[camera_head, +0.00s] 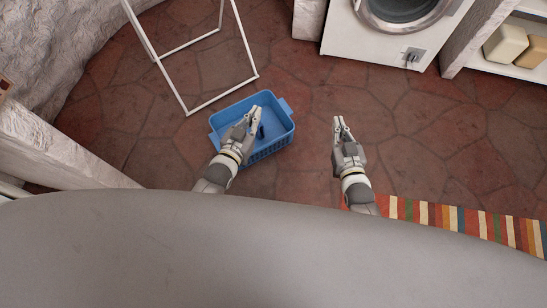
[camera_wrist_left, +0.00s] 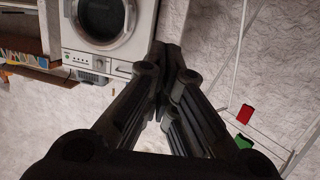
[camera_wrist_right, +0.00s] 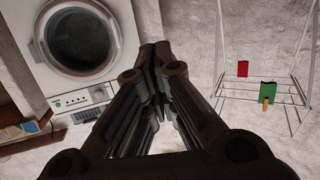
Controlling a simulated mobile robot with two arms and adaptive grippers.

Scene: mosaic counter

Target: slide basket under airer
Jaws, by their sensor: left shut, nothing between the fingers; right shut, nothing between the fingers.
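The blue basket (camera_head: 270,111) sits on the tiled floor, with slotted walls and handles at its ends. The white airer frame (camera_head: 205,38) stands just beyond it and to the left; its lower bar runs close along the basket's far rim. In the head view my left gripper (camera_head: 254,112) is shut and empty, appearing over the basket and hiding part of its inside. I cannot tell whether it touches the basket. My right gripper (camera_head: 338,122) is shut and empty, to the right of the basket. The airer also shows in the right wrist view (camera_wrist_right: 261,100), with red and green items by its bars.
A white washing machine (camera_head: 390,32) stands at the back, right of centre. A shelf with pale blocks (camera_head: 505,45) is at the far right. A striped rug (camera_head: 470,222) lies at the front right. The floor (camera_head: 430,130) between the rug and the washing machine is clear.

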